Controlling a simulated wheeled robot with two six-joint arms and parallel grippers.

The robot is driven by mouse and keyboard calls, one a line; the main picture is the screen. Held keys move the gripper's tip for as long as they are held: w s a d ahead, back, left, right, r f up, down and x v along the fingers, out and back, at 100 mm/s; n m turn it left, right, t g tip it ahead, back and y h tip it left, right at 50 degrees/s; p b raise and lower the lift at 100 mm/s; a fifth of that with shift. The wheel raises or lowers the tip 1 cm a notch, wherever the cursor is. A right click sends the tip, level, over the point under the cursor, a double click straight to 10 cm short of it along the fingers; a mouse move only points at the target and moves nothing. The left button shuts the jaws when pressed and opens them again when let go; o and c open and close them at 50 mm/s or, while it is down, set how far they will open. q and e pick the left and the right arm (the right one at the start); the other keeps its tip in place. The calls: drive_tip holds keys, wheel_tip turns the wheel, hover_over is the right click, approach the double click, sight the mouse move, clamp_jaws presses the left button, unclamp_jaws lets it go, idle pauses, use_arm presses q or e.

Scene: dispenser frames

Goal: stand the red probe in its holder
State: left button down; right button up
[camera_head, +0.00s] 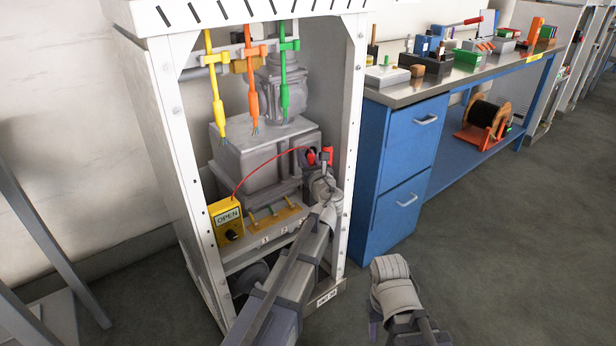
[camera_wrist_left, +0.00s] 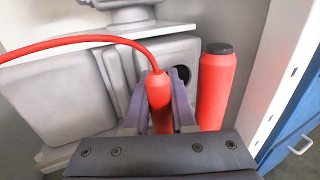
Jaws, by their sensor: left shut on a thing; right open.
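The red probe (camera_wrist_left: 158,95) is upright between the lavender fingers of my left gripper (camera_wrist_left: 160,110), which is shut on it. A red cable leaves the probe's top. Just right of it, apart, stands a red cylinder (camera_wrist_left: 213,95) with a dark top; I cannot tell whether that is an opening or a cap. In the head view, my left gripper (camera_head: 315,162) is inside the white frame at its right side, with the probe (camera_head: 311,157) left of the red cylinder (camera_head: 327,154). My right gripper (camera_head: 400,318) is low, over the floor; its jaws are hard to make out.
A yellow meter (camera_head: 230,220) reading OPEN stands at the frame's left, the red cable (camera_head: 265,163) running from it. Yellow, orange and green tools (camera_head: 253,95) hang above. The white frame's right post (camera_head: 351,130) is close to the left arm. A blue bench (camera_head: 400,160) stands right.

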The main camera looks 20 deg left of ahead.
use_arm(q)
drive_tip(key=shift+f+b, duration=1.75)
drive_tip(key=shift+f, duration=0.05)
drive_tip(key=shift+f, duration=0.1)
drive_tip(key=shift+f, duration=0.15)
drive_tip(key=c, duration=0.7)
unclamp_jaws()
drive_tip(key=shift+c, duration=0.2)
drive_tip(key=v, duration=1.2)
drive_tip(key=shift+r, duration=0.3)
